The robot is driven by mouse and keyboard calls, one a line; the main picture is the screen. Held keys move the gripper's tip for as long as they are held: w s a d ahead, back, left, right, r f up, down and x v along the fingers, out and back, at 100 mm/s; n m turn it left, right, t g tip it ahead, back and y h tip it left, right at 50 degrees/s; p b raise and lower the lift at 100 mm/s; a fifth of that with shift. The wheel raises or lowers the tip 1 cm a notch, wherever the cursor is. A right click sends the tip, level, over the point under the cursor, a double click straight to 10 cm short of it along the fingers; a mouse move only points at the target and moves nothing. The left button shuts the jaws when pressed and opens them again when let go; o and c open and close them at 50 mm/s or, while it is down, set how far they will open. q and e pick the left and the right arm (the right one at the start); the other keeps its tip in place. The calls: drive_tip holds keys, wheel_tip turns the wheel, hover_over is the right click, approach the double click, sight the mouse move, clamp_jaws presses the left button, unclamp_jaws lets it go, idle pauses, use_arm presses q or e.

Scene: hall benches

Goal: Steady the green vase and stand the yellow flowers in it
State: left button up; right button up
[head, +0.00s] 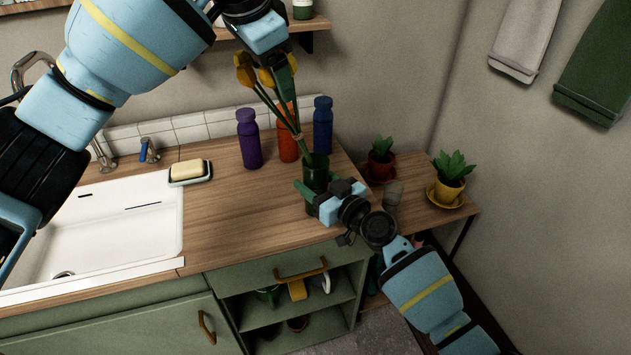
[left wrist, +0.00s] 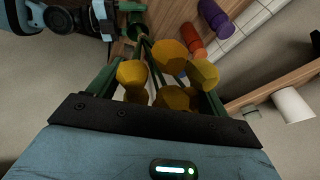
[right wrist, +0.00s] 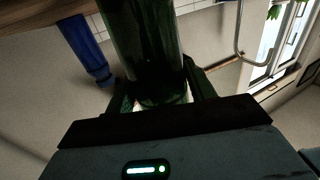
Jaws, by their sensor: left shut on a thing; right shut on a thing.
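The green vase (head: 316,172) stands upright near the right end of the wooden counter. My right gripper (head: 318,190) is shut on it from the front right; the dark green glass fills the space between its fingers in the right wrist view (right wrist: 145,50). My left gripper (head: 276,80) is above the vase, shut on the yellow flowers (head: 245,72), whose heads show between its fingers in the left wrist view (left wrist: 172,58). The green stems slant down to the vase's mouth. I cannot tell how far their lower ends are inside it.
Purple (head: 249,140), orange (head: 287,132) and blue (head: 322,125) bottles stand close behind the vase. A white sink (head: 130,220) and a soap dish (head: 190,172) are left. Potted plants (head: 450,180) stand on a low side table at right. A wall shelf (head: 300,24) is above.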

use_arm(q)
drive_tip(key=o, duration=1)
drive_tip(key=shift+o, duration=0.2)
drive_tip(key=v, duration=1.2)
use_arm(e)
drive_tip(key=o, duration=1.3)
